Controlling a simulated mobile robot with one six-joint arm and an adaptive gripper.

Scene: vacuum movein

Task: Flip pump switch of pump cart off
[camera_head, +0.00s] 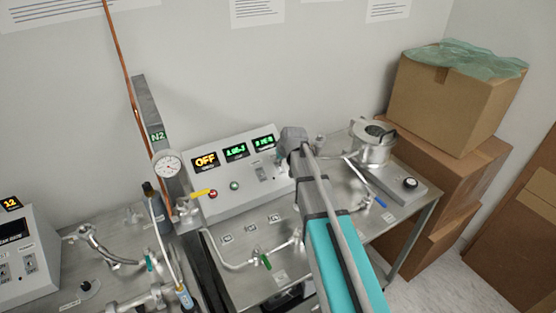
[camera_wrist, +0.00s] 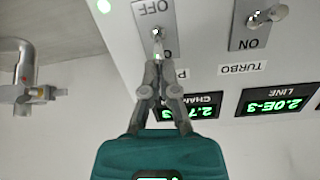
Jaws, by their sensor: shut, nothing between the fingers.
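The pump cart's sloped control panel (camera_head: 232,185) stands mid-picture in the head view, with a yellow OFF display (camera_head: 206,159) and two green readouts. The wrist view shows the panel upside down. There the pump switch (camera_wrist: 157,36), a small metal toggle, sits beside an OFF label (camera_wrist: 150,8); the P-label below it is partly hidden by my fingers. My gripper (camera_wrist: 156,66) is shut and empty, its tips right by this toggle. I cannot tell whether they touch it, or which way the lever leans. In the head view my arm hides the fingertips.
A second toggle (camera_wrist: 252,24), marked TURBO, sits beside the pump switch. A gauge (camera_head: 168,164) and a yellow-handled valve (camera_head: 203,193) stand left of the panel. A metal pot-shaped device (camera_head: 372,145) stands to the right. Cardboard boxes (camera_head: 445,105) are stacked at the far right.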

